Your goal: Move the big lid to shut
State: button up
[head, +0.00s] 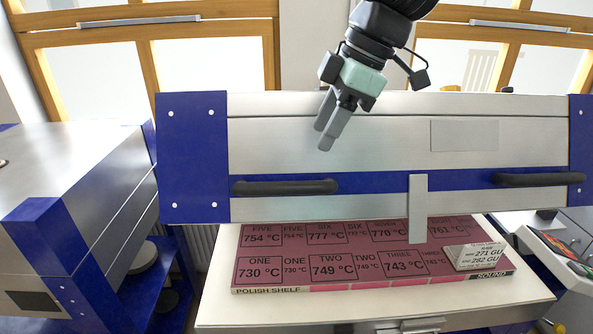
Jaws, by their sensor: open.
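The big lid (350,150) is a wide silver panel with blue corner blocks and a blue band. It stands raised above the kiln bed (215,292), leaving a gap at the front. Two black handles sit on its band, a left handle (285,187) and a right handle (538,179). A grey latch plate (417,208) hangs from its lower middle. My gripper (327,132) is open and empty, in front of the lid's upper part, above the left handle and apart from it. Its fingers point down and left.
A pink board (350,268) printed with temperatures lies on the bed under the lid, with a small white card (480,256) on it. Another silver and blue kiln (70,200) stands at left. A control panel (562,247) is at right. Windows are behind.

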aim_at(297, 182)
jog(key=p+x, duration=0.3)
jog(key=x, duration=0.8)
jog(key=shift+a+f, duration=0.1)
jog(key=shift+f, duration=0.15)
